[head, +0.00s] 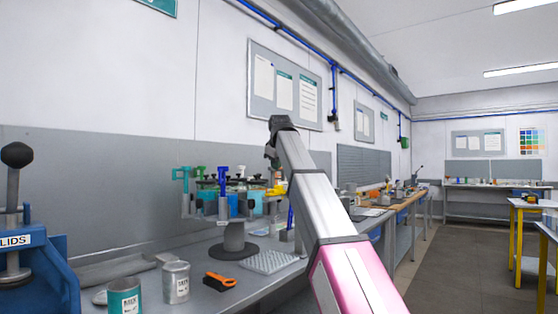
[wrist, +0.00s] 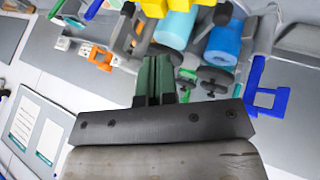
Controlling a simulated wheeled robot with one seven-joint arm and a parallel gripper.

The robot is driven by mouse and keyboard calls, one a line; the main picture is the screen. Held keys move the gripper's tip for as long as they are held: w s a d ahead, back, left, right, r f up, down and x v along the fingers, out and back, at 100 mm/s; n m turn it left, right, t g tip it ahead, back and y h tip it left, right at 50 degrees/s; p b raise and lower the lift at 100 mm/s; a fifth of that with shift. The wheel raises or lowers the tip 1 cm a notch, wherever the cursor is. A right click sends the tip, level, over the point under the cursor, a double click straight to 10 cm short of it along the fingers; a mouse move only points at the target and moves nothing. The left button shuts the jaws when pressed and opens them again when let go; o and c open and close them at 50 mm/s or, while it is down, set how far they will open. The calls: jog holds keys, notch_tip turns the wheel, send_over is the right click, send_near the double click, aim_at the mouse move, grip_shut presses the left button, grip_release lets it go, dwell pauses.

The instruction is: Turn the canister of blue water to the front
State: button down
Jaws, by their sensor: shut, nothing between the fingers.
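A round carousel on a dark pedestal (head: 234,240) stands on the bench in the head view and carries several canisters with coloured handles. A blue canister (wrist: 223,44) and a paler cyan canister (wrist: 175,28) show at the top of the wrist view. A blue canister (head: 222,208) also shows on the carousel in the head view. Handles are green (head: 181,178), blue (head: 223,180) and yellow (head: 278,191). My gripper (wrist: 158,66) is shut and empty, above the carousel near the canisters. I cannot tell whether it touches anything. My arm hides the carousel's right surroundings.
A blue lidding press (head: 35,270) stands at the left. Two cans (head: 176,282), an orange-and-black tool (head: 219,283) and a white perforated tray (head: 268,262) lie in front of the carousel. The wall is close behind. Open floor (head: 440,270) is at the right.

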aim_at(282, 175)
jog(key=x, duration=0.5)
jog(key=shift+w+d, duration=0.5)
jog(key=shift+w, duration=0.35)
jog(key=shift+w+d, duration=0.45)
jog(key=shift+w, duration=0.4)
jog(key=shift+w, duration=0.1)
jog(key=shift+w+d+n, duration=0.3)
jog(key=shift+w+d, duration=0.2)
jog(key=shift+w, duration=0.2)
jog(key=w+d+n+g+y, duration=0.3)
jog(key=w+n+y, duration=0.2)
jog(key=w, duration=1.7)
jog(key=shift+w+d+n, duration=0.2)
jog(key=shift+w+n, duration=0.15)
jog(key=shift+n, duration=1.35)
